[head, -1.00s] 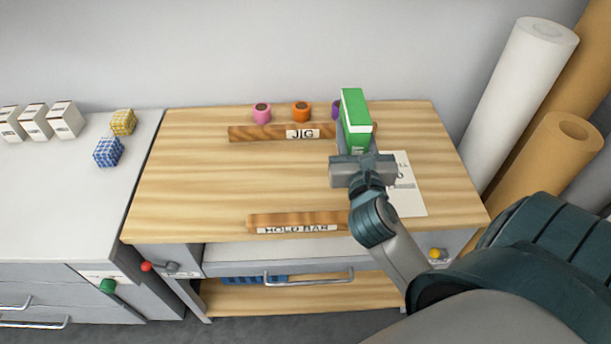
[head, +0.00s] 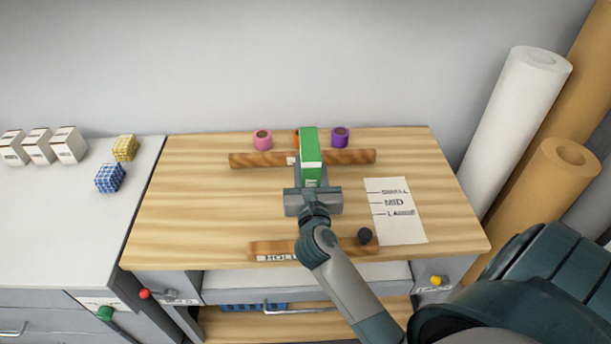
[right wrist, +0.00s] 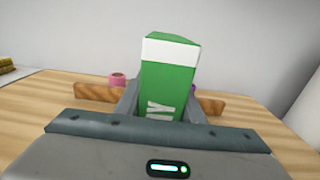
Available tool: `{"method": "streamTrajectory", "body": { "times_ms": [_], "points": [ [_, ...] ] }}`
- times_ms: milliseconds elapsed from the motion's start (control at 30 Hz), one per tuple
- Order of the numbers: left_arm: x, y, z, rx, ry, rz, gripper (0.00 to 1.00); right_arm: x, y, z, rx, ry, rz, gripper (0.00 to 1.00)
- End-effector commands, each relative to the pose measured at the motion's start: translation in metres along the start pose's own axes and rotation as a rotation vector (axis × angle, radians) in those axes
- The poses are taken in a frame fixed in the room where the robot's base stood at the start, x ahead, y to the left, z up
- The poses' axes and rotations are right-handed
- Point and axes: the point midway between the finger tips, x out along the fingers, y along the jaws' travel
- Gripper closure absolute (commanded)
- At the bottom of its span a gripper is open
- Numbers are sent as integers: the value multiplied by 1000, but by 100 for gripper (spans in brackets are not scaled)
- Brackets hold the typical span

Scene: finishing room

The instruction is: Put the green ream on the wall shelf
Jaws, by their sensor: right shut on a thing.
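The green ream (head: 311,150), with a white band, is held upright in my right gripper (head: 312,180) above the wooden bench, in front of the jig bar. In the right wrist view the green ream (right wrist: 169,85) stands between the two grey fingers of my right gripper (right wrist: 165,105), which is shut on it. Its lower end is hidden by the gripper body. No wall shelf shows in either view; the wall behind the bench is bare. My left gripper is not in view.
The wooden bench (head: 200,200) holds a jig bar (head: 350,157), a front hold bar (head: 270,249), pink (head: 263,140) and purple (head: 340,137) rolls, a partly hidden orange roll and a size sheet (head: 395,225). Tall paper rolls (head: 515,125) stand right. White boxes (head: 68,145) sit on the left counter.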

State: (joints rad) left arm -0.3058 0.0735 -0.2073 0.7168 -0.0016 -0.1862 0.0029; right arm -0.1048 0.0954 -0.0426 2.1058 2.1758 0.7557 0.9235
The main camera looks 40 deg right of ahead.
Motion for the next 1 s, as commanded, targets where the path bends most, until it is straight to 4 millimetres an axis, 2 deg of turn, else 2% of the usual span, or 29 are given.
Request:
{"method": "streamTrajectory", "body": {
  "times_ms": [133, 533, 900, 1000],
  "points": [
    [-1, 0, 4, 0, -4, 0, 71, 5, 9, -3, 1, -5, 1, 100],
    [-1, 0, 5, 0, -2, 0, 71, 6, 10, -6, 0, -5, 1, 100],
    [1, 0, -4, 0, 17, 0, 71, 6, 9, -41, -3, -3, 0, 100],
    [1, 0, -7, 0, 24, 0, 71, 6, 10, -44, 0, -4, 1, 100]
  ]
}}
